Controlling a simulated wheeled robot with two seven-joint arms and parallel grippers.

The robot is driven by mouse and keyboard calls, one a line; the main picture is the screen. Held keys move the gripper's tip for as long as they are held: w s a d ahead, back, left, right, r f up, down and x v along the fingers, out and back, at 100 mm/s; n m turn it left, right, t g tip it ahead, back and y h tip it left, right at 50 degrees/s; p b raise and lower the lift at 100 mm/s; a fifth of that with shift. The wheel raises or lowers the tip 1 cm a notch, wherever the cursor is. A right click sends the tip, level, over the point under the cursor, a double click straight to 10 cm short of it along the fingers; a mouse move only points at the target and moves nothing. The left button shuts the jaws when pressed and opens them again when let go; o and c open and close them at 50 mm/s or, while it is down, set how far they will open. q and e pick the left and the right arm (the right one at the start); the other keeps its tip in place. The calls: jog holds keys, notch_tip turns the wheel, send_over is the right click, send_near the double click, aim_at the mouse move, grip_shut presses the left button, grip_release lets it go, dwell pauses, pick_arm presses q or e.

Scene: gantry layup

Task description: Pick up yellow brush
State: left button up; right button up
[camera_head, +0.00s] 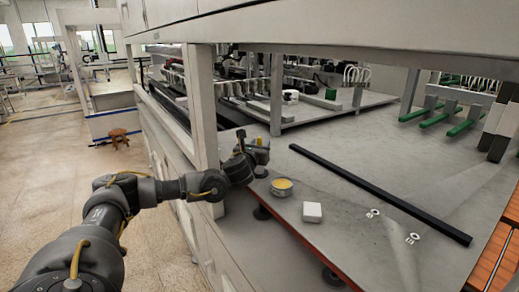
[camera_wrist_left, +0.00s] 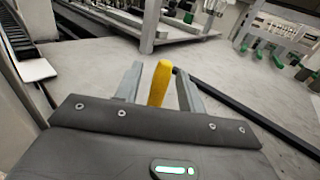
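The yellow brush (camera_wrist_left: 160,83) shows in the left wrist view as an upright yellow handle between the two fingers of my left gripper (camera_wrist_left: 158,82). Gaps show between the handle and the fingers, so the gripper looks open and not closed on it. In the head view my left gripper (camera_head: 254,152) is over the near-left edge of the grey table. A small yellow patch of the brush (camera_head: 263,142) shows at its fingers; the rest of the brush is hidden. My right gripper is in neither view.
A round container with yellow contents (camera_head: 282,185) and a white block (camera_head: 312,212) stand on the grey table (camera_head: 345,220), right of the gripper. A long black bar (camera_head: 375,192) lies across it. A pale upright post (camera_head: 202,105) stands close to my left arm.

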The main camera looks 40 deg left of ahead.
pick_arm(q)
jog(key=shift+w+a, duration=0.1)
jog(key=shift+w, duration=0.1)
grip_shut()
dwell(0.3)
notch_tip(320, 180, up, 10)
jog(key=shift+f+b, duration=0.1)
jog(key=shift+b, duration=0.6)
